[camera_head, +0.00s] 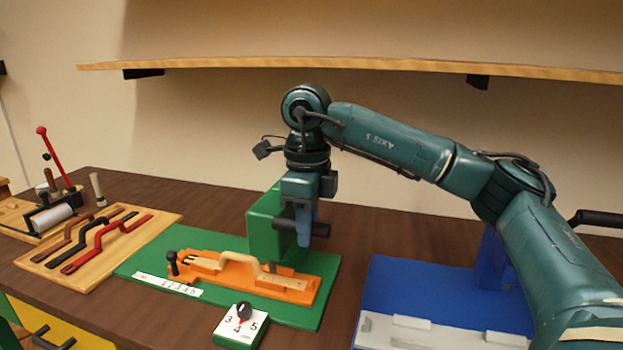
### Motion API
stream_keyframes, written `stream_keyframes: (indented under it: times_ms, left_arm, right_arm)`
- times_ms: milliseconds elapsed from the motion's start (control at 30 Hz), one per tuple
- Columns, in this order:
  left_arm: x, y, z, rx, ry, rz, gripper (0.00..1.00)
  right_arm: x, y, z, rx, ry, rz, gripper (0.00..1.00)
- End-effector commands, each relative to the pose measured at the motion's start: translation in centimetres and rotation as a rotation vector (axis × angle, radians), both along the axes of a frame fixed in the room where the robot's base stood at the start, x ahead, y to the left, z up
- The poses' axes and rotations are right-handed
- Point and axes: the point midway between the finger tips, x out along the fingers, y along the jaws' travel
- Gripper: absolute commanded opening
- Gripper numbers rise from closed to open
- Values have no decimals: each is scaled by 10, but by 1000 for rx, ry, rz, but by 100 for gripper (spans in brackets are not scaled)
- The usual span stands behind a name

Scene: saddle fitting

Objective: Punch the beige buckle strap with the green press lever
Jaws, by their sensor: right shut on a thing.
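The beige buckle strap (237,259) lies in an orange fixture (300,292) on the green base plate (130,262). It has a raised bend in its middle. The green press (262,222) stands behind it, and its lever's black grip (318,229) sticks out to the right. My right gripper (303,238) points down beside the press and is shut on the lever at this grip. The fingertips and the lever's shaft are partly hidden. My left gripper is not in view.
A dial box (239,326) marked 3, 4, 5 stands at the front. A wooden board (165,219) with brown, black and red straps is at left, near a red-handled tool (52,152). A blue station (420,285) is at right under my arm. A shelf (380,65) hangs above.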

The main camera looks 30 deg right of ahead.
Motion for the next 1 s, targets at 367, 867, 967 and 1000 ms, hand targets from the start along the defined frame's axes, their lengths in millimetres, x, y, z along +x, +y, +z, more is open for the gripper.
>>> stream_keyframes:
  times_ms: [367, 867, 967, 1000]
  left_arm:
    - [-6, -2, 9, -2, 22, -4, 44]
    - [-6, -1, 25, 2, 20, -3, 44]
    - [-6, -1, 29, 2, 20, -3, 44]
    - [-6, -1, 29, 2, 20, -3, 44]
  right_arm:
    - [7, -9, 15, 1, 1, 0, 9]
    - [18, -26, 26, -6, 4, -9, 9]
    - [21, -30, 28, -7, 6, -11, 9]
    - [22, -32, 27, -7, 6, -11, 9]
